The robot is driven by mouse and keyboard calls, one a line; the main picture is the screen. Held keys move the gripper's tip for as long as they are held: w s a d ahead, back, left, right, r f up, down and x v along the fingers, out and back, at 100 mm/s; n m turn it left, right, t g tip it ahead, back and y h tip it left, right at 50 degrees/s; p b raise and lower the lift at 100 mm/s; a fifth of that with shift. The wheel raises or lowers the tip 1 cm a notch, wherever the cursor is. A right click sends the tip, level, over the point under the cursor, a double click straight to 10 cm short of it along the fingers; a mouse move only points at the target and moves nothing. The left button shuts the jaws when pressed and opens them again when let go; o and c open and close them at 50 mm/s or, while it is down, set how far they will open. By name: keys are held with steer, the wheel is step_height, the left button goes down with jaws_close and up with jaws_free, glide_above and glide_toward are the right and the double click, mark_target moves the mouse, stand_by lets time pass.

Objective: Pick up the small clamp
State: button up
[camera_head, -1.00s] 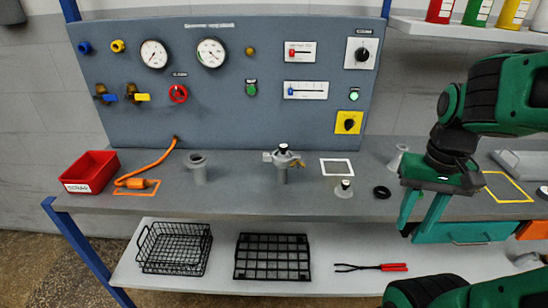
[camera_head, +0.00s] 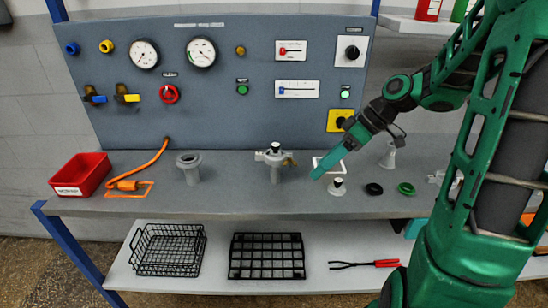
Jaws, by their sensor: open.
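A grey clamp-like fitting with a brass wing nut (camera_head: 274,158) sits on top of a short post in the middle of the bench. I cannot tell for sure that it is the small clamp. Another small grey piece (camera_head: 440,178) lies at the right, partly hidden behind my arm, and its shape is unclear. My gripper (camera_head: 320,174) is open and points down and left over the bench, right of the post and near a white-framed square. It is seen side-on, and nothing shows between its fingers.
A small black-topped flange (camera_head: 337,187), a black ring (camera_head: 373,189) and a green ring (camera_head: 406,188) lie near the bench's front edge. A grey flanged tube (camera_head: 189,166) stands left. A red bin (camera_head: 80,175) is far left. The gauge panel (camera_head: 220,90) rises behind.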

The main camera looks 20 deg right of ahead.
mark_target(281, 153)
steer(key=w+r+n+t+y, duration=0.2)
steer(key=w+r+n+y, duration=0.3)
steer(key=n+y, duration=0.1)
steer(key=shift+d+f+x, duration=0.1)
steer(key=shift+f+x, duration=0.1)
steer(key=shift+x, duration=1.6)
steer(key=shift+d+f+x, duration=0.1)
steer(key=shift+f+x, duration=0.15)
steer(key=shift+x, duration=1.55)
steer(key=shift+d+f+x, duration=0.1)
steer(key=shift+f+x, duration=0.1)
steer(key=shift+x, duration=1.6)
steer(key=shift+c, duration=0.7)
steer(key=c, duration=0.9)
